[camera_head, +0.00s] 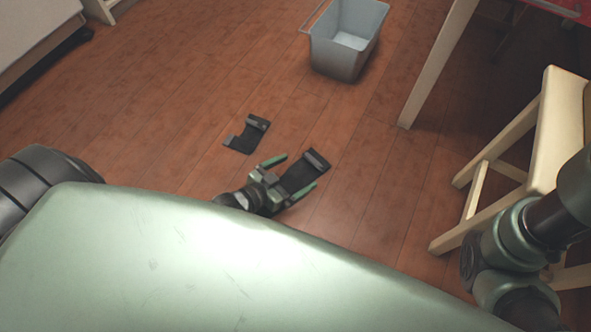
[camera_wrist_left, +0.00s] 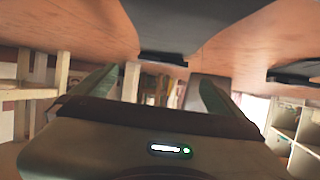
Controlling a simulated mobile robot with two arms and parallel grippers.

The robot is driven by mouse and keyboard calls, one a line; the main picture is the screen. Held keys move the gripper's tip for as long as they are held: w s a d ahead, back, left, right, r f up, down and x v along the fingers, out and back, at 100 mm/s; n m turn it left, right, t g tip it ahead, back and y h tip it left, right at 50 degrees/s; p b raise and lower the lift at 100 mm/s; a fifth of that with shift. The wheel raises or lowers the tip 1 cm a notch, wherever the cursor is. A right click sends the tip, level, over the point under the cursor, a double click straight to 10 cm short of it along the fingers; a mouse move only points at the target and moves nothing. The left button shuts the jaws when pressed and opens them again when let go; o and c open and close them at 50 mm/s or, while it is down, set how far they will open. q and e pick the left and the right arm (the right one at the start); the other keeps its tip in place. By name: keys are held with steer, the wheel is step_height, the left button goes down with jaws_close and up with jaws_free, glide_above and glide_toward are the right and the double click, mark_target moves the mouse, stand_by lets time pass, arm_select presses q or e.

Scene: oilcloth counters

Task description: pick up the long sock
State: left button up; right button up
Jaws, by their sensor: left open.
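Two dark socks lie on the wooden floor. The nearer sock (camera_head: 313,163), which looks the longer, has a grey band at its far end and runs back between the fingers of my left gripper (camera_head: 300,171). That gripper is open, low over the floor, with a green finger on each side of the sock; I cannot tell whether it touches it. The gripper hides part of the near end. The other, shorter-looking sock (camera_head: 247,136) lies to the left, apart from the gripper. The left wrist view is upside down, with the open fingers (camera_wrist_left: 158,85) below the floor.
A grey-blue bin (camera_head: 345,45) stands on the floor beyond the socks. A pale wooden stool (camera_head: 500,150) and a table leg (camera_head: 437,70) stand at the right. The floor between the socks and the bin is clear. My right arm shows at the right edge.

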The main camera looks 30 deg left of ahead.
mark_target(313, 163)
arm_select(q)
steer(key=b+x, duration=0.6)
steer(key=x, duration=0.1)
steer(key=shift+a+f, duration=0.2)
steer(key=shift+f, duration=0.15)
steer(key=shift+w+d+b, duration=0.2)
steer(key=shift+w+b, duration=0.1)
steer(key=shift+b, duration=0.05)
steer(key=shift+r, duration=0.1)
steer(key=c, duration=1.4)
